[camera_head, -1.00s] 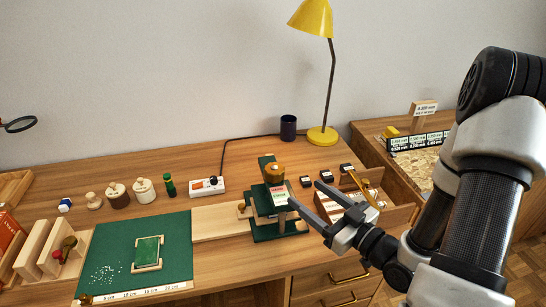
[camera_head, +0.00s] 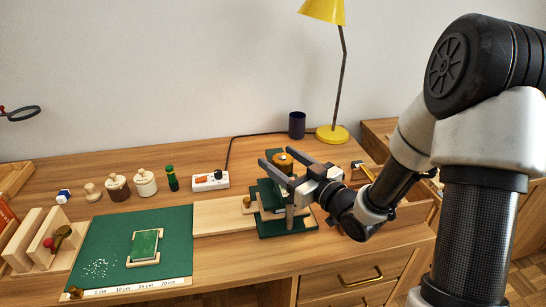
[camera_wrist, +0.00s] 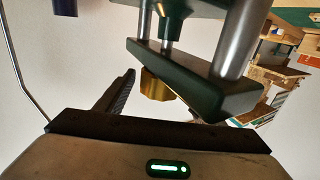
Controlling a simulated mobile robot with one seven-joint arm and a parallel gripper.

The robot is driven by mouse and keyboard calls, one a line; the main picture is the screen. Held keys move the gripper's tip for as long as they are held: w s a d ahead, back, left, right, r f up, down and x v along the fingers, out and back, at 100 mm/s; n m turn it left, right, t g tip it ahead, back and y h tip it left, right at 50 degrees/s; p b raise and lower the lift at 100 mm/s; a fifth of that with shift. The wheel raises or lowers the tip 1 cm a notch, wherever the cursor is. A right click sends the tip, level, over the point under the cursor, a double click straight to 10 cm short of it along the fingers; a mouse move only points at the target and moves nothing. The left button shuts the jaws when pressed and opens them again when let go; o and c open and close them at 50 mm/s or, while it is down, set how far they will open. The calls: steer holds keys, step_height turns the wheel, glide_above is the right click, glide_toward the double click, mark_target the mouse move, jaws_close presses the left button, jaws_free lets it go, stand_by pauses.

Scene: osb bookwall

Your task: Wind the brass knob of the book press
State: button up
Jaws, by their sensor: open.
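The book press (camera_head: 287,224) is dark green with metal posts and stands near the right end of the desk. Its brass knob (camera_head: 283,160) sits on top, and it also shows in the wrist view (camera_wrist: 157,84), which looks upside down. My gripper (camera_head: 280,162) is open at knob height, with its fingers pointing left and one on each side of the knob. I cannot tell whether either finger touches it. In the wrist view, the press's green crosspiece (camera_wrist: 185,75) hides part of the right finger.
A yellow lamp (camera_head: 333,134) and a dark cup (camera_head: 297,125) stand behind the press. A power strip (camera_head: 210,181) lies to its left, with a wooden board (camera_head: 222,216) and green mat (camera_head: 105,240) in front.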

mark_target(275, 156)
steer(key=shift+x, duration=1.8)
steer(key=c, duration=1)
steer(key=shift+c, duration=0.2)
steer(key=shift+y, duration=0.3)
